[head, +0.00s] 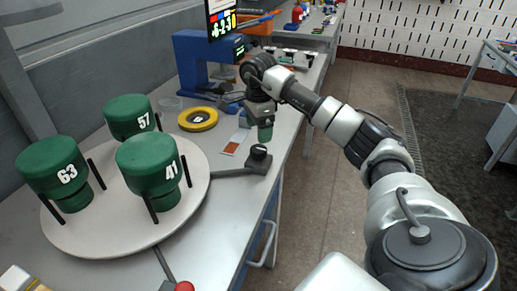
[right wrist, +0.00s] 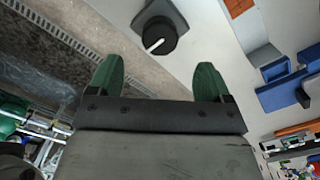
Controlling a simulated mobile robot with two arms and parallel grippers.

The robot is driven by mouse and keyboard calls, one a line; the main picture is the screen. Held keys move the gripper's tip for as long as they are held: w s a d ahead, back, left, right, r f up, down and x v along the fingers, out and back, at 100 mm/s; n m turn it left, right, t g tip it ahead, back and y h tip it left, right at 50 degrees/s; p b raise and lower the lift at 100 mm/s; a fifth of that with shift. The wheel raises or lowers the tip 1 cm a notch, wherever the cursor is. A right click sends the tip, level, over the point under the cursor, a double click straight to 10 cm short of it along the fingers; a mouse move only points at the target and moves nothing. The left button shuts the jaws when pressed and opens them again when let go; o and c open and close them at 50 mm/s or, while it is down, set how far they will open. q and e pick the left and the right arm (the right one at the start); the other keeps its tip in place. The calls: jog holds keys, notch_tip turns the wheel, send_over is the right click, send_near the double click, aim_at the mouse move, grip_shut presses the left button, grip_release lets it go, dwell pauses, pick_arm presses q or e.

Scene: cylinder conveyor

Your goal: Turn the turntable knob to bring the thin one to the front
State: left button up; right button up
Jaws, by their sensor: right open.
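A round white turntable (head: 120,232) on the bench carries three green cylinders with wide tops and narrower lower parts. Cylinder 63 (head: 52,163) is at the left, cylinder 57 (head: 126,112) at the back, and cylinder 41 (head: 147,160) at the right; which is thinnest is hard to tell. A black knob (head: 259,157) with a white mark sits on a dark base, linked by a bar to the turntable. My right gripper (head: 265,138) hangs above and behind the knob, open and empty. In the right wrist view the knob (right wrist: 157,38) lies beyond the green fingertips (right wrist: 157,72), apart from them. My left gripper is out of view.
A yellow ring (head: 198,119) and a blue stand (head: 193,62) are behind the turntable. A small card (head: 235,143) lies beside the knob. A red button (head: 184,286) is at the near edge. Open floor lies right of the bench.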

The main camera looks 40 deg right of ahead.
aim_at(258, 148)
notch_tip(258, 148, down, 8)
jog(key=shift+r+p, duration=0.1)
jog(key=shift+p, duration=0.2)
jog(key=shift+c, duration=0.3)
jog(key=c, duration=0.9)
jog(key=shift+o, duration=0.2)
jog(key=shift+n, duration=0.3)
jog(key=o, duration=0.9)
jog(key=shift+r, duration=0.15)
notch_tip(258, 148, up, 10)
jog(key=shift+r+b, duration=0.25)
jog(key=shift+b, duration=0.25)
